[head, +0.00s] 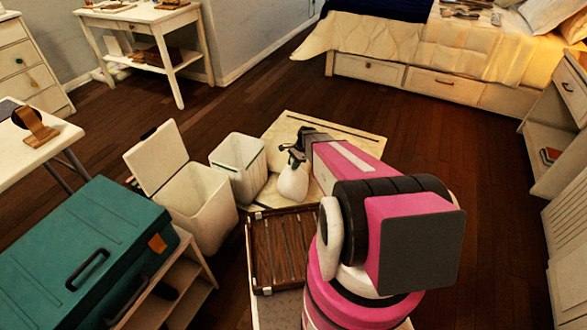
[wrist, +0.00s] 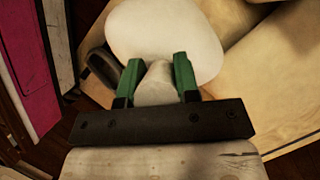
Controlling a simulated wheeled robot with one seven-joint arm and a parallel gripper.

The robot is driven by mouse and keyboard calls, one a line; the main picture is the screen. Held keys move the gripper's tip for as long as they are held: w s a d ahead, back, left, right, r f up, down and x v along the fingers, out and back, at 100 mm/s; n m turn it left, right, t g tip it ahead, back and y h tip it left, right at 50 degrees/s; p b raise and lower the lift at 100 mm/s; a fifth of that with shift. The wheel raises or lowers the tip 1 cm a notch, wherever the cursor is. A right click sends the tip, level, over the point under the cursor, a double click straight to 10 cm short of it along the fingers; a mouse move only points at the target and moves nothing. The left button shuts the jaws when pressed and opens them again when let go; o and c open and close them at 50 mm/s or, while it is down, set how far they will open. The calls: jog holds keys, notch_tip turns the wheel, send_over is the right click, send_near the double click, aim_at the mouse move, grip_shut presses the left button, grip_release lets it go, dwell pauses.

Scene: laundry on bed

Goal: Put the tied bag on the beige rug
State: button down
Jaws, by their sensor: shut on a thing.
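The tied bag (head: 293,181) is white and rounded, with a narrow neck at its top. My gripper (head: 297,152) is shut on that neck, and the bag hangs below the fingers over the beige rug (head: 352,139). In the wrist view the green fingers (wrist: 158,82) sit on both sides of the neck, and the bag's body (wrist: 165,28) shows beyond them. The rug (wrist: 275,75) also shows there, to the right of the bag. I cannot tell whether the bag's underside touches the rug. My arm hides part of the rug.
A slatted brown crate (head: 283,249) lies in front. A teal case (head: 95,255) is at left. The wooden floor toward the bed (head: 455,75) is clear.

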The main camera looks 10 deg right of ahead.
jog(key=shift+f, duration=1.7)
jog(key=c, duration=0.8)
grip_release()
jog(key=shift+c, duration=0.2)
jog(key=shift+r, duration=0.1)
jog(key=shift+r, duration=0.25)
jog(key=v, duration=1.1)
jog(key=s+a+r+n+t+h, duration=0.1)
jog(key=s+a+r+n+h, duration=0.1)
jog(key=s+r+n, duration=0.5)
jog(key=s+a+r+n+h, duration=0.2)
jog(key=s+r+n, duration=0.5)
jog(key=s+r, duration=0.5)
jog(key=s, duration=0.3)
jog(key=shift+s+r+t+h, duration=0.25)
jog(key=shift+t+h, duration=0.05)
jog(key=shift+t, duration=0.1)
